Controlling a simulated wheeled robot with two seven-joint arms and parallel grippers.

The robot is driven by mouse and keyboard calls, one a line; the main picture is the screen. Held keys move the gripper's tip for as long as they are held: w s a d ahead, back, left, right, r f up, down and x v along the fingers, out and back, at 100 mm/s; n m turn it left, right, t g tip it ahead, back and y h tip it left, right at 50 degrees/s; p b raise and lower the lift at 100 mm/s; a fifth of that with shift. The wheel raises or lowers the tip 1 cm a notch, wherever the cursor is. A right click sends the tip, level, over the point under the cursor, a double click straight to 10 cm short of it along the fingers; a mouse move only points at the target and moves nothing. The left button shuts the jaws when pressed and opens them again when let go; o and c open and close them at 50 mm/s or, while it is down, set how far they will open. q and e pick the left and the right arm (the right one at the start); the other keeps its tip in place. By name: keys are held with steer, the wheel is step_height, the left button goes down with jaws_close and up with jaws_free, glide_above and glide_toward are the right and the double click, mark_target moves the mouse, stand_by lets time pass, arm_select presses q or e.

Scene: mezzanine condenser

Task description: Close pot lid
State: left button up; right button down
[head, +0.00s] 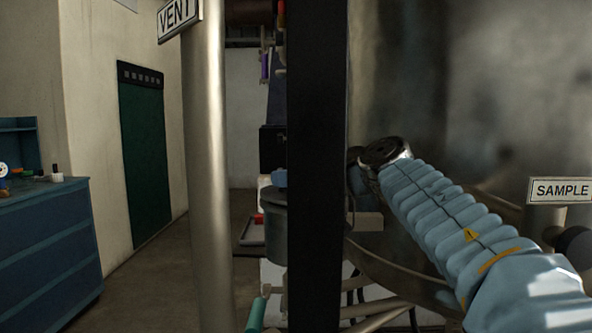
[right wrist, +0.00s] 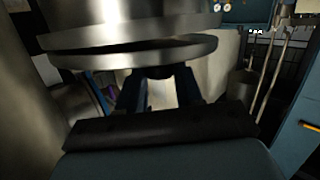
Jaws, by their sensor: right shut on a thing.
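My right gripper (right wrist: 158,88) is shut on a dark handle (right wrist: 158,72) in the right wrist view. The handle sits just under a round metal rim (right wrist: 150,55), which I take to be the pot lid's edge. A second metal rim (right wrist: 85,47) lies above it, with a dark wedge-shaped gap between them. A broad metal cylinder (right wrist: 130,15) rises above the rims. In the head view my right arm reaches in from the right, and its gripper is mostly hidden behind the wrist and a dark post. My left gripper is not in view.
A dark upright post (head: 318,150) crosses the middle of the head view. A pale pipe (head: 207,170) stands left of it, with a VENT sign (head: 178,17). A grey bucket (head: 272,228) shows between them. A blue drawer cabinet (head: 45,240) is far left; a SAMPLE sign (head: 561,190) is right.

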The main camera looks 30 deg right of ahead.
steer(key=shift+f+n+g, duration=0.25)
steer(key=shift+n+g, duration=0.05)
steer(key=shift+f, duration=0.1)
steer(key=c, duration=0.8)
jaws_free()
steer(key=shift+o, duration=0.2)
steer(key=v, duration=1.3)
steer(key=shift+s, duration=0.35)
steer(key=shift+a, duration=0.15)
